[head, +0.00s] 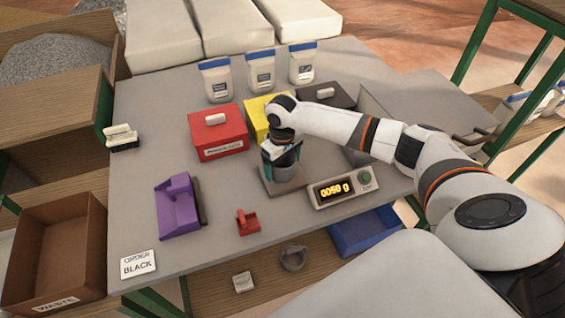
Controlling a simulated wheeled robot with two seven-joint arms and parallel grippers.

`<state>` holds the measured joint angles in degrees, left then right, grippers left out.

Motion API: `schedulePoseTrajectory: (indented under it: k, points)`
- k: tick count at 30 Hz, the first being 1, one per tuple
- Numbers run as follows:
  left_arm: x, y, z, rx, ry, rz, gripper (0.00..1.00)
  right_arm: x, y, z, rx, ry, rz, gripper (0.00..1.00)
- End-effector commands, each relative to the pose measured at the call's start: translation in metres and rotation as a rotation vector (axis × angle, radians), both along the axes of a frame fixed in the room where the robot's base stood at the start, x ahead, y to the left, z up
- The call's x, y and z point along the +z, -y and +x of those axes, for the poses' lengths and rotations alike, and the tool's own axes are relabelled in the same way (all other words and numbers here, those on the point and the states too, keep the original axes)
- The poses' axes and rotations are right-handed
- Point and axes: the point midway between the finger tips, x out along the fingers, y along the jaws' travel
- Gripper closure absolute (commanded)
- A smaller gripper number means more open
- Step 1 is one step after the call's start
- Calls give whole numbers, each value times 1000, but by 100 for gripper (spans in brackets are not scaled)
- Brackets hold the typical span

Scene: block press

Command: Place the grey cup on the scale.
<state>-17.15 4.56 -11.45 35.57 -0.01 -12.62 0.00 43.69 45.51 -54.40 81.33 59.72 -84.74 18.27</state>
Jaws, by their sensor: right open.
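The grey cup (285,173) stands upright on the plate of the scale (267,186), in the middle of the table. The scale's yellow display (335,190) reads 0050 g. My right gripper (281,157) points down at the cup's upper part and is open, with its fingers around or beside the rim. The wrist hides the cup's top and part of the fingers, so I cannot tell whether they touch. My left gripper is not in view.
Red (217,133), yellow (256,112) and black (328,94) lidded boxes stand behind the scale. A purple holder (177,207) and a small red object (248,222) are to the left. An order card (138,264) reads BLACK. The left tabletop has free room.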

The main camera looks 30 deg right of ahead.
Motion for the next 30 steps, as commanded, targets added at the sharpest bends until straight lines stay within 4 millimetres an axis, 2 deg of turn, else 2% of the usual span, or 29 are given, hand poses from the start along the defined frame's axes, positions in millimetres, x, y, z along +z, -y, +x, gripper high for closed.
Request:
schedulePoseTrajectory:
  k: [5, 15, 18, 24, 30]
  points:
    - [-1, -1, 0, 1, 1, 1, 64, 16, 0, 1, 1, 3, 1, 10]
    - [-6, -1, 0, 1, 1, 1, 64, 87, 0, 1, 1, 5, 1, 10]
    - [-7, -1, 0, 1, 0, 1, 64, 103, -1, 1, 0, 3, 1, 10]
    - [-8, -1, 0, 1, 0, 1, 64, 121, -1, 0, -1, 1, 1, 10]
    - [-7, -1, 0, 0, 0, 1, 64, 123, -1, 0, -1, 0, 1, 10]
